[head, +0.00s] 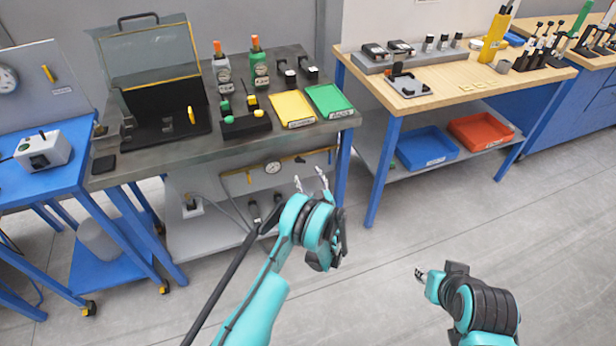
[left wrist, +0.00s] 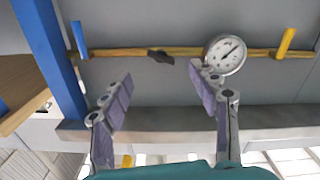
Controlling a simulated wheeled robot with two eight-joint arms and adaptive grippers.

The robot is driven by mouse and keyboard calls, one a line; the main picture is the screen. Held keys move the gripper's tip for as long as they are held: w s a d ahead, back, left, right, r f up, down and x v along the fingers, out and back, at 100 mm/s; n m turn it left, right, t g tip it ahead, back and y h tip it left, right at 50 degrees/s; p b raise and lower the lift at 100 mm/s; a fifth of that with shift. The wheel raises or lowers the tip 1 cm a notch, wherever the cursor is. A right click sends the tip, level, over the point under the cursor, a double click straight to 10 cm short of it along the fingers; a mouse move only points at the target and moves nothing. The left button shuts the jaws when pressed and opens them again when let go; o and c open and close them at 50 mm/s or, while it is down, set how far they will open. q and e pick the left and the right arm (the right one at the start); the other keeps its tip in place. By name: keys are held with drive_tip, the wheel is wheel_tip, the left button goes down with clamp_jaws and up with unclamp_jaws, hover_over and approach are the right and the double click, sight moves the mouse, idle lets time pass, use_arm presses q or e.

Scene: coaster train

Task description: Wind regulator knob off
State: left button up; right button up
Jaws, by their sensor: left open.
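The regulator knob is a small black knob (left wrist: 160,57) on a yellow pipe in the left wrist view, beside a round white gauge (left wrist: 225,54). In the head view the knob (head: 300,159) is small, on the panel under the dark workbench, right of the gauge (head: 272,168). My left gripper (head: 310,180) is open and empty in front of this panel. In the left wrist view its fingertips (left wrist: 161,75) are apart, with the knob showing between and beyond them; I see no contact. My right gripper (head: 420,273) is over the floor at the right; its fingers are too small to judge.
The workbench (head: 190,155) overhangs the panel, and its blue leg (head: 343,170) stands just right of it. A yellow handle (left wrist: 286,42) and a blue handle (left wrist: 79,40) stick out along the pipe. The floor (head: 390,310) between the arms is clear.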

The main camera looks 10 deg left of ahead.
sight(300, 160)
use_arm(q)
drive_tip(key=w+a+m, duration=0.4)
drive_tip(key=w+m, duration=0.2)
drive_tip(key=shift+a+m, duration=0.15)
drive_tip(key=shift+m, duration=0.15)
drive_tip(key=shift+w, duration=0.1)
drive_tip(key=c, duration=1.2)
